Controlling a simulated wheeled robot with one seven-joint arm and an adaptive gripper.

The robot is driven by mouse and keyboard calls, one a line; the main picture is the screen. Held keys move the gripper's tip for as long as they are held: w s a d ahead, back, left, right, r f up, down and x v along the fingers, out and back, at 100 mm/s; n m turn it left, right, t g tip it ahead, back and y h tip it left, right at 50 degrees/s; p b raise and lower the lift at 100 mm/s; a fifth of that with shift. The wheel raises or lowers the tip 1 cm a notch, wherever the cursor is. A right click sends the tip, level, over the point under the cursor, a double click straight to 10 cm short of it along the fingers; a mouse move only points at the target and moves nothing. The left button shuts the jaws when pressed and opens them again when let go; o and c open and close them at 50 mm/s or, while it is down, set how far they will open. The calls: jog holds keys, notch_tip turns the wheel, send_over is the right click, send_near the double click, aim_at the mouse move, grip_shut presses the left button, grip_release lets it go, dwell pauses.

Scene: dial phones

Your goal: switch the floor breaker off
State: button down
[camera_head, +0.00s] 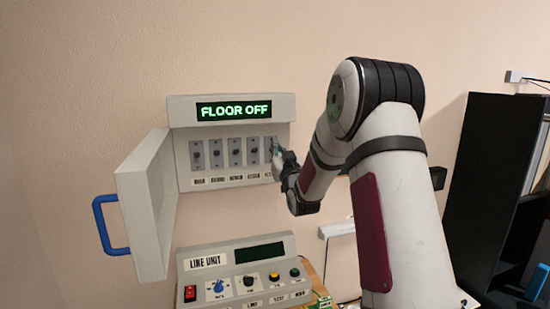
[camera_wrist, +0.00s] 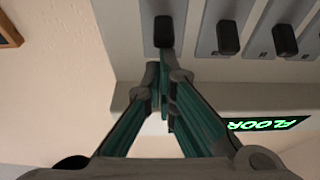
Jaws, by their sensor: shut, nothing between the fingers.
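The breaker box (camera_head: 232,106) hangs open on the wall, and its display (camera_head: 234,110) reads "FLOOR OFF" in green. A row of several breakers with dark levers sits below it. My gripper (camera_head: 277,148) is at the rightmost breaker (camera_head: 268,147) and partly hides it and its label. The wrist view shows the box upside down. There my shut, empty fingers (camera_wrist: 162,68) meet at the end of that breaker's dark lever (camera_wrist: 162,31), touching or very near it. The neighbouring levers (camera_wrist: 228,38) are clear of the fingers.
The box's door (camera_head: 146,205) stands open to the left, with a blue handle (camera_head: 103,225). A line unit (camera_head: 236,265) with knobs and a red switch sits below on a wooden surface. A black shelf (camera_head: 485,190) stands at the right.

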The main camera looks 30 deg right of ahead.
jog(key=s+a+f+t+b, duration=0.2)
jog(key=s+a+f+b, duration=0.1)
jog(key=s+f+b, duration=0.4)
jog(key=s+f, duration=0.1)
jog(key=s, duration=0.2)
jog(key=shift+s+h+b, duration=0.15)
jog(key=shift+h+b, duration=0.15)
jog(key=shift+h, duration=0.1)
dwell(0.4)
jog(key=shift+r, duration=0.1)
dwell(0.4)
